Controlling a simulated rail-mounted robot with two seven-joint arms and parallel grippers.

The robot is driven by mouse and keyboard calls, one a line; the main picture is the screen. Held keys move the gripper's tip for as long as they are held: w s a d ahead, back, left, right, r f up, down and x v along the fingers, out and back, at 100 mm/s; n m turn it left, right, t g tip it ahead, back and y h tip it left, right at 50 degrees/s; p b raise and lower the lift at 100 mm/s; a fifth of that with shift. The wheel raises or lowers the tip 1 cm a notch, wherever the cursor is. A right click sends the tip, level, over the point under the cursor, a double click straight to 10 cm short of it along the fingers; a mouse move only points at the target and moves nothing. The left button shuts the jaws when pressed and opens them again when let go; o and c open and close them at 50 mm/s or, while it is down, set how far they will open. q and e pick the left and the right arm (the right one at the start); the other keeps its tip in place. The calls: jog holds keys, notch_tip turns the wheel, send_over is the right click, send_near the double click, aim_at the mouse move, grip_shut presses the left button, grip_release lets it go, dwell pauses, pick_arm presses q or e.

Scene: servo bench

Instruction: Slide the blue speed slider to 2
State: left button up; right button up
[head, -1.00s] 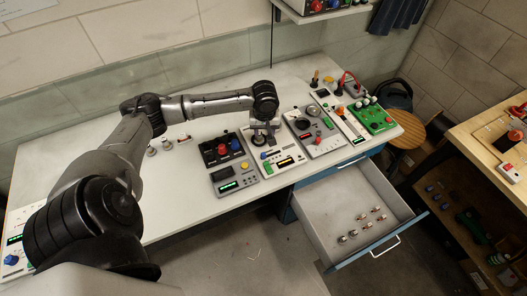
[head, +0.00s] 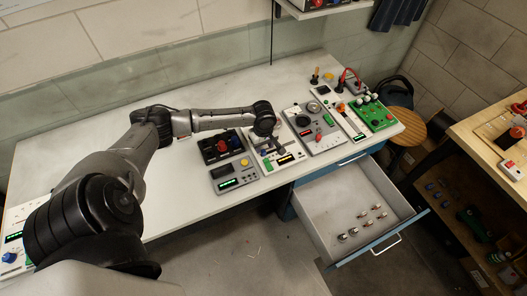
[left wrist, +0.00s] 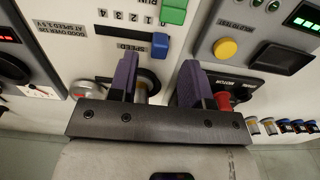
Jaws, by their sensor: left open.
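The blue speed slider (left wrist: 160,45) sits at the right end of its dark slot (left wrist: 127,36) in the left wrist view, beside the SPEED label and a row of printed numbers. It is on a white panel (left wrist: 75,35). My left gripper (left wrist: 158,72) is open, with one purple-padded finger on each side and nothing between them. The slider shows just beyond the fingertips, apart from them as far as I can see. In the head view my left gripper (head: 267,143) is over the white panel (head: 291,164), and the slider is hidden. My right gripper is in no view.
Other control panels (head: 317,130) stand on both sides. An open drawer (head: 340,190) with several small parts juts out in front.

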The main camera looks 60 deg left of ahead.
aim_at(263, 151)
pick_arm(q)
jog(key=shift+f, duration=1.95)
grip_shut()
